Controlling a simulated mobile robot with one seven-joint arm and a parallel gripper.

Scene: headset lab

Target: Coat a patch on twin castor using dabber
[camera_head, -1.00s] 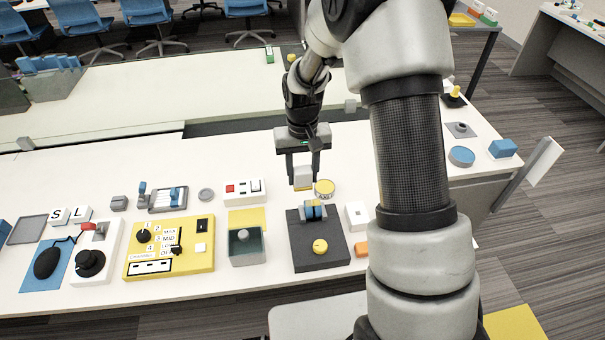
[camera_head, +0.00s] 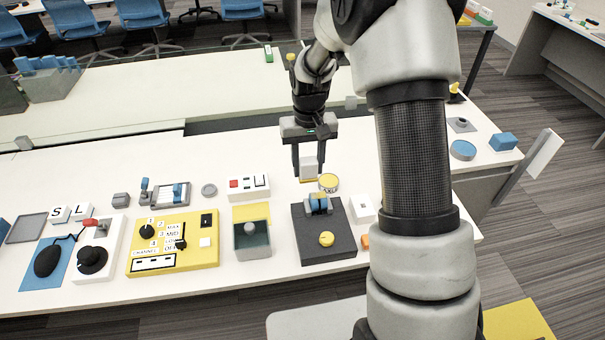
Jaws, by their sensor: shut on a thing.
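My gripper (camera_head: 309,171) points down and is shut on a small white block with a yellow underside, which looks like the dabber (camera_head: 309,164). It is just behind and left of a round tin with a yellow top (camera_head: 329,183). I cannot tell the gap between the dabber and the table. The twin castor appears to be the pair of blue wheels (camera_head: 318,203) on a dark grey plate (camera_head: 308,247), nearer than the tin. A yellow knob (camera_head: 326,239) sits on the same plate. No yellow patch is clear on the blue wheels at this size.
A grey open box (camera_head: 252,256) stands left of the dark plate, and a white block (camera_head: 362,208) right of it. A yellow control panel (camera_head: 173,259) and a white switch box (camera_head: 249,187) are further left.

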